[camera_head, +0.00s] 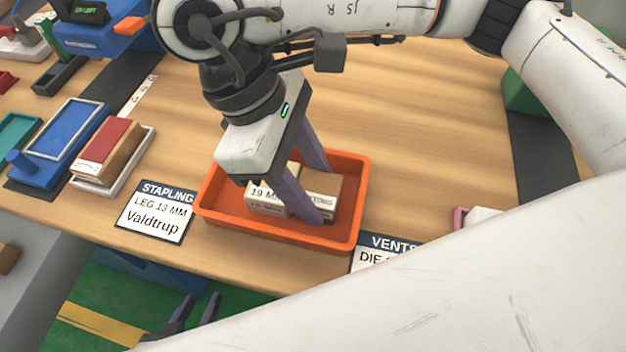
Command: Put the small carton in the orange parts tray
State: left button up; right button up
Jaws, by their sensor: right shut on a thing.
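The orange parts tray (215,222) sits on the wooden bench near its front edge. A small brown carton (325,184) with a white printed label is inside the tray. My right gripper (317,194) reaches down into the tray, shut on the carton, and its near finger crosses the label. Because of that finger, I cannot tell whether the labelled part to its left is the same carton or a second one. My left gripper (196,314) is low at the bottom, in front of the bench over the green floor, with its fingers apart and nothing visible between them.
A "Stapling" card (156,211) lies left of the tray, and a partly covered "Vents" card (385,251) lies right of it. A red-topped box (108,144) on a white tray and a blue tray (66,130) stand at left. The bench behind the orange tray is clear.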

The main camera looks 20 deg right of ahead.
jog(key=shift+f, duration=0.25)
jog(key=o, duration=1.2)
jog(key=shift+r, duration=0.1)
jog(key=shift+r, duration=0.25)
jog(key=p+v, duration=0.2)
jog(key=v, duration=1)
jog(key=shift+a+f, duration=0.1)
jog(key=shift+f, duration=0.05)
